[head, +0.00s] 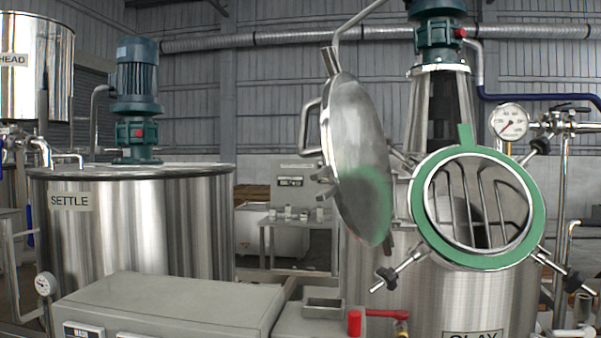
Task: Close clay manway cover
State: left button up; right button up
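The clay tank (440,300) stands at the right, with part of its "CLAY" label visible at the bottom edge. Its round manway (425,222) faces me, with a green gasket around the opening and bars visible inside. The manway cover (355,125) is a domed steel disc with a handle on its left side. It stands swung open to the left of the opening, seen nearly edge-on. Several swing bolts (398,268) with dark knobs splay outward around the manway rim. Neither of my grippers is in view.
A grey box (170,305) and a smaller one with a red-handled valve (355,322) stand in front, low. The "SETTLE" tank (140,230) is at the left. A pressure gauge (509,122) and pipes are right of the manway. A small table (290,222) stands behind.

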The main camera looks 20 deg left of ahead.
aim_at(353, 149)
jog(key=k+j+z, duration=0.15)
jog(key=j, duration=0.25)
jog(key=k+j+z, duration=0.1)
jog(key=j, duration=0.3)
jog(key=k+j+z, duration=0.15)
jog(key=j, duration=0.2)
jog(key=k+j+z, duration=0.1)
jog(key=k+j, duration=0.15)
jog(key=k+j+z, duration=0.15)
jog(key=j, duration=0.3)
